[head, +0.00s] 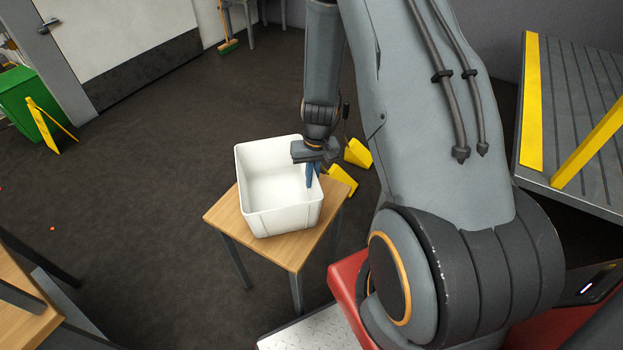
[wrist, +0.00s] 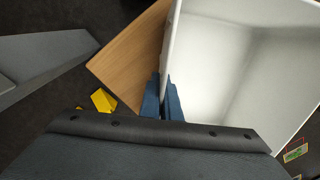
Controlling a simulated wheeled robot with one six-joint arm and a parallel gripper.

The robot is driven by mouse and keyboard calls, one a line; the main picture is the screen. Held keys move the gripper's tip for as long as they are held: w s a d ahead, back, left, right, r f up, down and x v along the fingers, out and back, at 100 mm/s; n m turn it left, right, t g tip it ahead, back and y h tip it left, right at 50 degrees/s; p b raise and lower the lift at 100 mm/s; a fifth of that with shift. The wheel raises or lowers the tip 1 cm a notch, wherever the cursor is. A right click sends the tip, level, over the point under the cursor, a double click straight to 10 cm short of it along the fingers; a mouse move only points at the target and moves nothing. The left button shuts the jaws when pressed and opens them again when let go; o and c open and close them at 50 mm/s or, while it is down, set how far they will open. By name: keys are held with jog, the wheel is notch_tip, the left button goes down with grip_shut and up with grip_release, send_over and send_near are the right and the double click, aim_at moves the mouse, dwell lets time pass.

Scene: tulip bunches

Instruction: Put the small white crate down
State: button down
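The small white crate (head: 285,218) is upright and empty, over the top of a small wooden table (head: 222,215) in the head view. It looks level and at or very near the tabletop; I cannot tell for sure whether it touches. My gripper (head: 313,176) points down at the crate's right wall. In the wrist view, the blue fingers of my gripper (wrist: 165,88) stand close together on both sides of the wall of the crate (wrist: 225,65), pinching it. The fingertip outside the wall is partly hidden in the head view.
Yellow objects (head: 357,153) lie on the floor behind the table. A grey platform with yellow edging (head: 533,100) stands at the right. Another wooden table (head: 18,300) is at the lower left. A green bin (head: 25,105) stands far left. The dark floor between is mostly clear.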

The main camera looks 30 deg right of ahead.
jog(key=shift+f, duration=0.1)
jog(key=c, duration=2.4)
grip_release()
jog(key=o, duration=0.4)
notch_tip(320, 180, up, 12)
jog(key=b, duration=0.2)
jog(key=s+a+r+n, duration=0.1)
jog(key=s+a+r, duration=0.3)
jog(key=s, duration=0.3)
jog(key=s+a+r+n+h, duration=0.1)
jog(key=s+a+r, duration=0.4)
jog(key=s+r, duration=0.2)
jog(key=shift+r+t, duration=0.3)
